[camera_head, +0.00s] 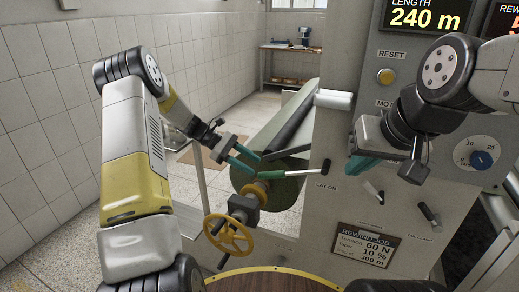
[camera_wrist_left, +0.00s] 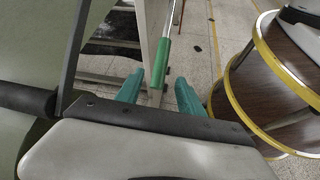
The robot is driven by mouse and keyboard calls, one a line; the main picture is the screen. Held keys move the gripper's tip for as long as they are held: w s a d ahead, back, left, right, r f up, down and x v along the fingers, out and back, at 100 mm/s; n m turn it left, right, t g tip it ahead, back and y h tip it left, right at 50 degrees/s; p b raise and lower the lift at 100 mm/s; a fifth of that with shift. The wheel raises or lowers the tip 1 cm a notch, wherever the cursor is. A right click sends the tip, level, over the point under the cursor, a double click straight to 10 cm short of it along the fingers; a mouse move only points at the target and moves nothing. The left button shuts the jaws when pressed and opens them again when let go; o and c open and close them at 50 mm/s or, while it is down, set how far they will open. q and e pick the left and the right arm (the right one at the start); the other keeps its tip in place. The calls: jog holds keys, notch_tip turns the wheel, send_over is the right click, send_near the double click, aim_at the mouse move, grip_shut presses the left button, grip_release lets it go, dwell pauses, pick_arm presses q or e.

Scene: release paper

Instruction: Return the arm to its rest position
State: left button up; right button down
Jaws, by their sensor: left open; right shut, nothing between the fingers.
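My left arm comes in from the left in the head view. Its gripper (camera_head: 255,165) has its two teal fingers apart, close to a lever with a green grip (camera_head: 271,175) beside the LAY-ON label. In the left wrist view the left gripper (camera_wrist_left: 160,83) is open, and the green grip (camera_wrist_left: 162,59) shows in line with the gap between its fingertips. I cannot tell whether they touch. My right gripper (camera_head: 362,164) is shut and empty, with teal fingers in front of the machine's grey panel. The fingertips of the right gripper partly overlap each other.
The grey machine panel (camera_head: 310,215) fills the right, with a RESET button (camera_head: 386,76) and a blue dial (camera_head: 483,158). A yellow handwheel (camera_head: 229,236) sits below the left gripper. A green roll (camera_head: 285,190) lies behind the lever. Open floor (camera_head: 195,195) lies behind my left arm.

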pick_arm(q)
jog(key=s+a+r+m+t+y, duration=0.3)
jog(key=s+r+m+y, duration=0.6)
jog(key=s+r, duration=1.05)
jog(key=s+m+t, duration=0.4)
jog(key=s+m, duration=0.1)
jog(key=s, duration=0.4)
jog(key=shift+a+r+m+t+y, duration=0.3)
jog(key=shift+a+t, duration=0.1)
jog(key=shift+a, duration=0.05)
